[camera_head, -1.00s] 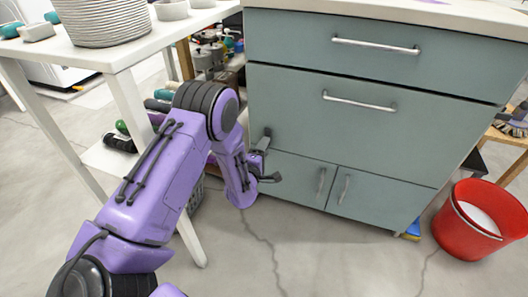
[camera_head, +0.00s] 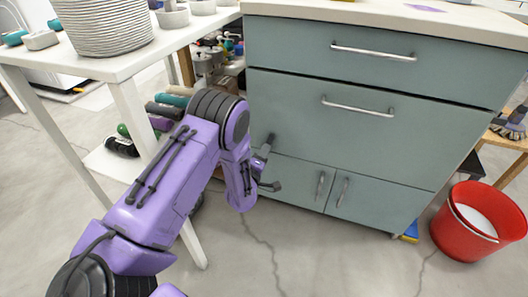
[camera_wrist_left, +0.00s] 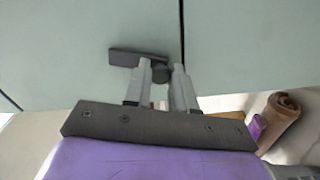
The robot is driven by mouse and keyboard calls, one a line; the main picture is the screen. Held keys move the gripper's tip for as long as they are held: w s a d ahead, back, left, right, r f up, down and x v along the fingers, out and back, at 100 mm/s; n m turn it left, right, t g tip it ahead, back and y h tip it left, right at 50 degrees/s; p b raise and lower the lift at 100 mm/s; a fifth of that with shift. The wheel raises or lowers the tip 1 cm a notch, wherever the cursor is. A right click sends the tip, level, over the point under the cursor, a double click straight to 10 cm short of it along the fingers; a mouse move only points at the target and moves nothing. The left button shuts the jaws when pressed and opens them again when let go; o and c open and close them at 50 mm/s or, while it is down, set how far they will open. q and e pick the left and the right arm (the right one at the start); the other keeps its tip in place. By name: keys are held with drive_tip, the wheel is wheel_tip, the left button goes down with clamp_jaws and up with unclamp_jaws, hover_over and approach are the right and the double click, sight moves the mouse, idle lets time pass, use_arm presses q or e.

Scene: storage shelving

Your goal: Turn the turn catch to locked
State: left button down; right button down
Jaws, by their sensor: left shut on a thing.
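The turn catch is a dark grey bar (camera_head: 268,141) on the front of the grey-green cabinet (camera_head: 300,115), near its left side. It stands roughly upright just above the seam over the lower doors. In the left wrist view the catch (camera_wrist_left: 138,57) lies across the picture, left of the dark seam. My left gripper (camera_wrist_left: 160,75) is shut on the catch's near end, its two grey fingers either side of a dark round part. In the head view the left gripper (camera_head: 262,154) is partly hidden by its wrist. My right gripper is not in view.
A white table (camera_head: 110,62) with a ribbed pot (camera_head: 100,25) stands left, close to my left arm. Bottles lie on its lower shelf. Cabinet drawers and doors carry bar handles (camera_head: 372,51). A red bucket (camera_head: 466,240) stands on the floor at right.

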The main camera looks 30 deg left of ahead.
use_arm(q)
drive_tip(key=shift+m+p, duration=1.7)
drive_tip(key=shift+m, duration=14.4)
drive_tip(key=c, duration=0.9)
unclamp_jaws()
